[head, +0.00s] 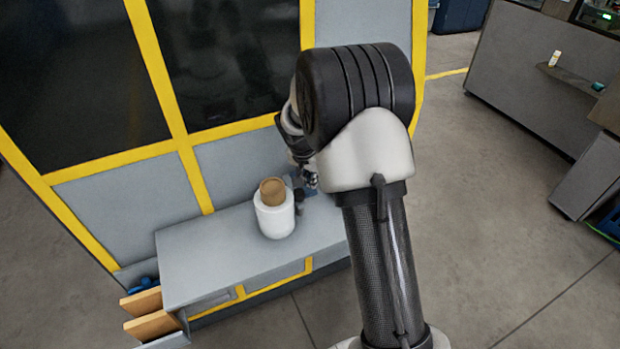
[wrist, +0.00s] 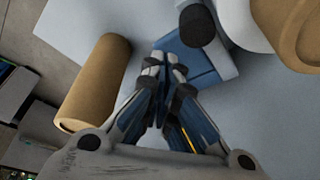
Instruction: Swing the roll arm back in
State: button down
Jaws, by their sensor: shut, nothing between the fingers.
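A white roll with a brown core (head: 274,222) stands upright on the grey ledge of the machine; it also shows at the top right of the wrist view (wrist: 290,28). Beside it is a blue part (wrist: 212,66) with a dark rounded knob (wrist: 197,26). I cannot tell for sure whether this is the roll arm or how far it is swung out. My gripper (wrist: 163,62) is shut and empty, its fingertips over or against the blue part; contact is unclear. In the head view my arm hides most of the gripper.
A brown cylinder (wrist: 95,85) lies left of my fingers in the wrist view. The grey ledge (head: 205,250) is bare left of the roll. Yellow-framed machine panels (head: 120,200) rise behind it. Wooden pieces (head: 150,322) stick out at its left end. Open floor (head: 490,230) lies to the right.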

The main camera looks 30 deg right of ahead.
notch_tip(320, 180, up, 9)
jog(key=p, duration=0.3)
jog(key=shift+a+r, duration=0.2)
jog(key=shift+a, duration=0.25)
jog(key=s+a+r+n+t+y, duration=0.1)
jog(key=s+a+r+n, duration=0.1)
jog(key=s+a+r, duration=0.4)
jog(key=s+a+r+n, duration=0.2)
jog(key=s+r+n, duration=0.1)
jog(key=s+r, duration=0.6)
jog(key=s+a+n+y, duration=0.1)
jog(key=s+a+n, duration=0.1)
jog(key=s, duration=0.7)
jog(key=s+a+f+n+t+y, duration=0.1)
jog(key=s+a+n, duration=0.2)
jog(key=s, duration=0.6)
jog(key=shift+s+a+f, duration=0.2)
jog(key=shift+f, duration=0.1)
